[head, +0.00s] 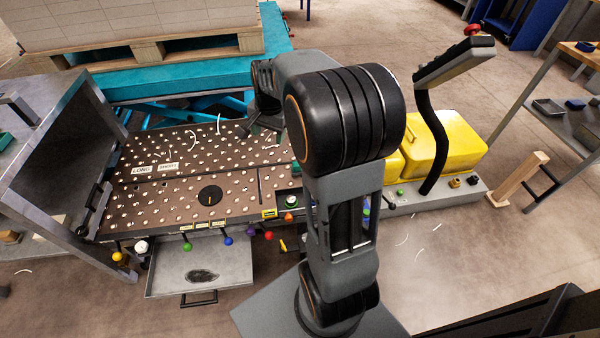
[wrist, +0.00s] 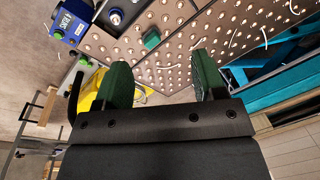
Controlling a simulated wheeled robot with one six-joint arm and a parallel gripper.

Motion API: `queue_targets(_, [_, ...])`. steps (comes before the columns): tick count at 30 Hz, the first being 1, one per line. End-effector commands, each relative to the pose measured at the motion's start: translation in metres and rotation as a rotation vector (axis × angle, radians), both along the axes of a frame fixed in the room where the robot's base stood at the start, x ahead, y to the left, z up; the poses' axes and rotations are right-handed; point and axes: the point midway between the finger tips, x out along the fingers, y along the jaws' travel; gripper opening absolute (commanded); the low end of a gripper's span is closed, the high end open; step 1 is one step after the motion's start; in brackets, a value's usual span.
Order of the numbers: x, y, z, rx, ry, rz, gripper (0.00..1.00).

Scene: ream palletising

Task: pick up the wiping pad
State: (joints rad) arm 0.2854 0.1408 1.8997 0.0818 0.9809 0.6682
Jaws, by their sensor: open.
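A small green block (wrist: 151,38), which looks like the wiping pad, lies on the studded table top in the wrist view. In the head view my gripper (head: 260,128) is partly hidden by my arm, over the back right part of the table.
The studded table (head: 150,203) has a black disc (head: 210,195) and several coloured knobs along its front. An open tray (head: 228,262) with a dark patch sits below. A yellow machine cover (head: 455,145) stands right, beside a control panel on a black post. A loaded pallet (head: 165,50) stands behind.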

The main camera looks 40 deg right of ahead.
Motion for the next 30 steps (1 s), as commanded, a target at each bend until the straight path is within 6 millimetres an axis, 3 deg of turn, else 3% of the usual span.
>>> queue_targets(1, [0.017, -0.024, -0.030, 0.027, 0.024, -0.129, 0.64])
queue_targets(6, [0.057, -0.094, -0.096, 0.106, 0.077, -0.534, 0.64])
queue_targets(13, [0.076, -0.156, -0.167, 0.173, 0.128, -0.893, 0.64])
queue_targets(19, [0.079, -0.176, -0.201, 0.198, 0.147, -1.021, 0.64])
queue_targets(30, [0.084, -0.170, -0.265, 0.199, 0.148, -1.037, 0.64])
